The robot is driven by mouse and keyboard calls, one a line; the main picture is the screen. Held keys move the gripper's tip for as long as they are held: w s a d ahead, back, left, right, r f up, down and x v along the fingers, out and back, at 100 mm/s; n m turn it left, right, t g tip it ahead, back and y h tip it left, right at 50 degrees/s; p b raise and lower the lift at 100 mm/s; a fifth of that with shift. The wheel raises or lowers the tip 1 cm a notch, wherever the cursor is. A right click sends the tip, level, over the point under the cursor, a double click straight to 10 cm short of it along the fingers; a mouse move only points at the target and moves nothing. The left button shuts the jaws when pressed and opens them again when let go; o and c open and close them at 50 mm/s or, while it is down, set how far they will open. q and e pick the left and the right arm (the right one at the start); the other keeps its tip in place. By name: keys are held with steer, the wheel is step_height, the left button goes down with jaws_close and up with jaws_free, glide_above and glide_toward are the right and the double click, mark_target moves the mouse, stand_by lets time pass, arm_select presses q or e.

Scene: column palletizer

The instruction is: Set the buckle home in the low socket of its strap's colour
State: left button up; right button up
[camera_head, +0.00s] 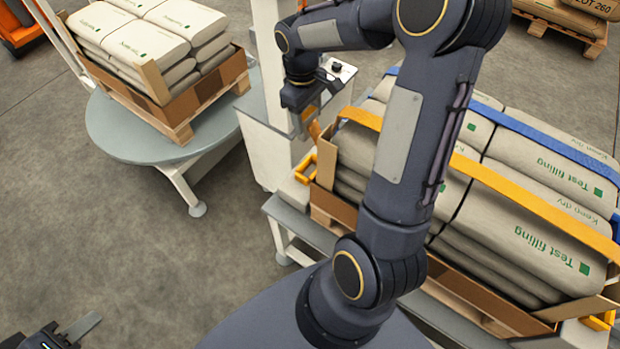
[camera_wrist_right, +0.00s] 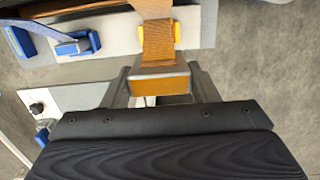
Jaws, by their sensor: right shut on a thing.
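My right gripper (camera_wrist_right: 160,92) is shut on the buckle (camera_wrist_right: 160,79), an orange block with a grey frame, held between the two fingers. The orange strap (camera_wrist_right: 157,40) runs from the buckle towards the top of the wrist view. A yellow socket (camera_wrist_right: 177,31) shows at both sides of the strap, partly hidden behind it; the buckle is apart from it in the picture. In the head view the orange strap (camera_head: 530,203) crosses the bags, and an orange-yellow socket (camera_head: 305,168) sits low beside the pallet. My left gripper (camera_head: 62,336) is at the bottom left, partly cut off.
Blue fittings (camera_wrist_right: 75,46) stand left of the yellow socket. A blue strap (camera_head: 545,138) also crosses the stacked bags (camera_head: 500,180). A white post (camera_head: 272,60) and grey cabinet stand close to my right wrist. A round turntable (camera_head: 120,140) holds another pallet. Open floor lies at left.

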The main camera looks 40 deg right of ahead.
mark_target(306, 128)
steer(key=shift+s+d+f, duration=0.15)
steer(key=shift+d+f, duration=0.05)
steer(key=shift+f, duration=0.05)
step_height(306, 128, down, 17)
steer(key=b, duration=0.2)
steer(key=shift+b, duration=0.4)
steer(key=shift+f, duration=0.2)
steer(key=o, duration=1)
steer(key=shift+r, duration=0.35)
steer(key=r, duration=0.4)
steer(key=r+p, duration=0.1)
steer(key=r, duration=0.2)
steer(key=w+r+p, duration=0.1)
steer(key=r, duration=0.3)
steer(key=shift+a+r, duration=0.15)
steer(key=shift+r, duration=0.15)
